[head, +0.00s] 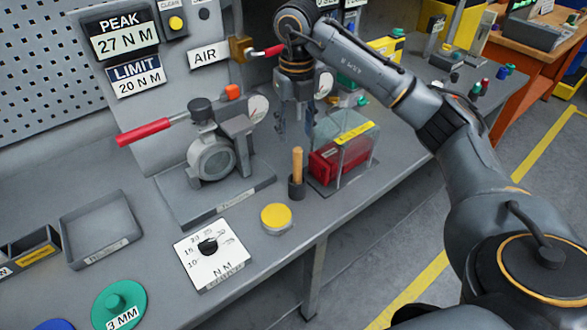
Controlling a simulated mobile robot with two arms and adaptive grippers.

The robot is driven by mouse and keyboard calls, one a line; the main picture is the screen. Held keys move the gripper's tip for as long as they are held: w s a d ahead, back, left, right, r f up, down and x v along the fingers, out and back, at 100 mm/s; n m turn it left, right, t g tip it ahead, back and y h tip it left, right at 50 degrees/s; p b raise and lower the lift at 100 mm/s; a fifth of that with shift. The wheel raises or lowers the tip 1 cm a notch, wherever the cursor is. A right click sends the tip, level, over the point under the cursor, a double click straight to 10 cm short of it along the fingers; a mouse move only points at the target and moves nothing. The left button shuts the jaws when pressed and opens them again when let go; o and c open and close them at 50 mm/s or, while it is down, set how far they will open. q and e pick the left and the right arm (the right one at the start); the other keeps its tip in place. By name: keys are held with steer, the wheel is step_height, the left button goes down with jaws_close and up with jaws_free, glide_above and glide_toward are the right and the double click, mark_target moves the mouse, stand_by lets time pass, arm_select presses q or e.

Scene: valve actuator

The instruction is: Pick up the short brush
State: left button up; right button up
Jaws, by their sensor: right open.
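A light wooden handle (297,163) stands upright in a small dark cup (296,188) near the front edge of the grey bench. I take it for the short brush; its lower end is hidden in the cup, so no bristles show. My right gripper (296,128) points down, open, just above or behind the top of the handle in the picture. Nothing shows between its fingers, and it looks apart from the handle. My left gripper is not in view.
A clear cover over a red block (338,158) stands close right of the cup. A valve (212,157) with a red lever (144,132) is to the left. A yellow button (276,218) and a dial plate (211,253) lie nearer the front. An empty tray (101,229) sits at left.

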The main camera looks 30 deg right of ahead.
mark_target(297, 170)
step_height(297, 170, down, 8)
steer(key=shift+s+d+f+p, duration=0.1)
steer(key=shift+d+p, duration=0.05)
steer(key=shift+p, duration=0.3)
step_height(297, 170, down, 5)
steer(key=shift+d+r+p, duration=0.1)
steer(key=shift+d+p, duration=0.05)
steer(key=shift+p, duration=0.95)
steer(key=shift+f, duration=0.25)
jaws_close()
